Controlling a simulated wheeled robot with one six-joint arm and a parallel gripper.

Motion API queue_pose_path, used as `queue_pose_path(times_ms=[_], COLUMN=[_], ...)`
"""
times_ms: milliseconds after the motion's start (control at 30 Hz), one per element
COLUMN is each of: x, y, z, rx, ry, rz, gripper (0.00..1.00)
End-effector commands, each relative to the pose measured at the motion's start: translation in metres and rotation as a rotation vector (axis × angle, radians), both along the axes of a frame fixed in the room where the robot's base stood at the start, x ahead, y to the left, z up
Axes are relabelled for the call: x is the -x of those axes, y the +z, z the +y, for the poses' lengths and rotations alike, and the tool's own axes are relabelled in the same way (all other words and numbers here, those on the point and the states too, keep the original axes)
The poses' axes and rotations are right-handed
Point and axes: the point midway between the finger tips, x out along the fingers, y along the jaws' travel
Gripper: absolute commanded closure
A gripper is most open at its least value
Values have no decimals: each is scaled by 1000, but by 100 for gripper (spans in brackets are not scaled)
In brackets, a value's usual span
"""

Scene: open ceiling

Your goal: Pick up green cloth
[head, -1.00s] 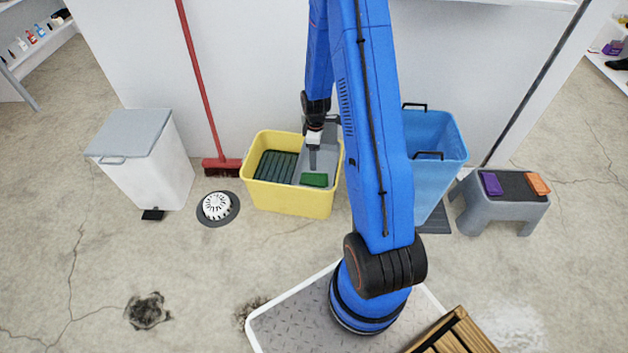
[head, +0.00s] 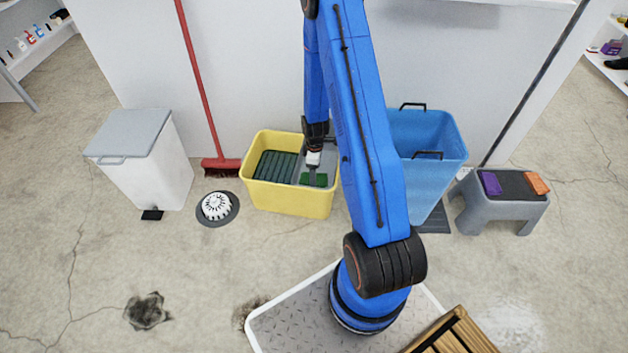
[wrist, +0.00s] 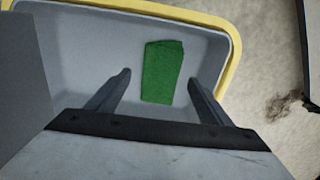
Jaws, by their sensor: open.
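The green cloth (head: 314,179) lies in the grey right-hand part of the yellow bucket (head: 290,200). In the wrist view the cloth (wrist: 163,72) is a folded rectangle on the grey surface inside the yellow rim (wrist: 232,40). My gripper (head: 313,177) points down over the bucket, right above the cloth in the head view. In the wrist view my gripper (wrist: 160,76) is open, with one finger on each side of the cloth and gaps between. The cloth extends beyond the fingertips. I cannot tell the height left between the fingertips and the cloth.
The dark ribbed part of the bucket (head: 275,166) is on its left. A blue bin (head: 433,150) stands to the right, behind my arm. A white lidded bin (head: 150,165) and a red broom (head: 200,90) are to the left. A grey stool (head: 500,205) holds purple and orange items.

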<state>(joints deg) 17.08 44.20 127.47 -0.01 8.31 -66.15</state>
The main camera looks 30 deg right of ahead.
Motion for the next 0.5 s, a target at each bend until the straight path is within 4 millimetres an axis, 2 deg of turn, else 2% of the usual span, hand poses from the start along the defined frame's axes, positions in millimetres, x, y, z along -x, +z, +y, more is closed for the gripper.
queue_pose_path(times_ms=[200,467,500], x=[2,2,2], y=[-27,-30,-30], z=[1,1,1], rx=[-1,0,0], ry=[0,0,0], rz=[3,0,0], gripper=[27,27,29])
